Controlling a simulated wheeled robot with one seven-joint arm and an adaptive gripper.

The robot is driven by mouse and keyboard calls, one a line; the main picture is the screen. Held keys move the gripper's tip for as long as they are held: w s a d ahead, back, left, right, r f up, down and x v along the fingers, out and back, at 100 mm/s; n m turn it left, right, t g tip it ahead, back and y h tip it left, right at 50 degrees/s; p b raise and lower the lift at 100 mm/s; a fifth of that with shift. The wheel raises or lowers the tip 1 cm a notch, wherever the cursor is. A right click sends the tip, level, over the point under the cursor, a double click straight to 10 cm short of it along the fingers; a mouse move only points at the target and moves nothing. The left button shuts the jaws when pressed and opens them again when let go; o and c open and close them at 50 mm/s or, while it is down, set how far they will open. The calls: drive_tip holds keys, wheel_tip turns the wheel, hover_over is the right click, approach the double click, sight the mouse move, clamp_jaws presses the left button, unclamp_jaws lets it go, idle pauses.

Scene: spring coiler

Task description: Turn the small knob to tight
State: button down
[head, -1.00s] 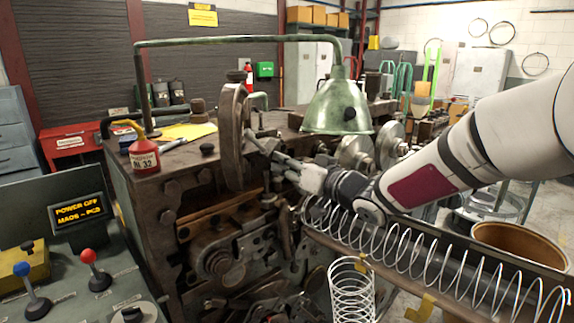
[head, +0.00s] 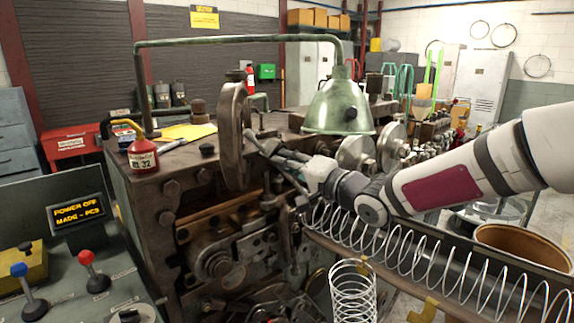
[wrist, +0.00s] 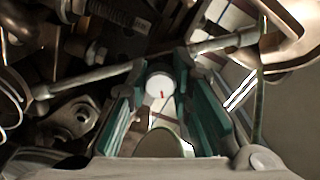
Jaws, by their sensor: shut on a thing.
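The small knob (wrist: 158,88) appears in the wrist view as a white round face with a short red mark pointing roughly along the picture's vertical. It sits between the teal fingers of my gripper (wrist: 161,80), which are shut on it. In the head view my gripper (head: 298,163) reaches into the front of the coiling machine (head: 165,195), below the green lamp and right of the upright wheel. The knob is hidden there by the gripper and machine parts. I cannot read any tight marking.
Metal rods and brackets (wrist: 75,120) crowd the fingers in the wrist view. A green lamp (head: 335,108) hangs above the wrist. A long coil spring (head: 400,250) lies in a trough under my forearm. A control panel (head: 110,275) with levers stands at lower left.

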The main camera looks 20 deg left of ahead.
drive_tip(key=m, duration=0.4)
drive_tip(key=shift+w, duration=0.1)
drive_tip(key=shift+m, duration=1.6)
drive_tip(key=c, duration=1.4)
unclamp_jaws()
drive_tip(key=shift+d, duration=0.1)
drive_tip(key=v, duration=1.2)
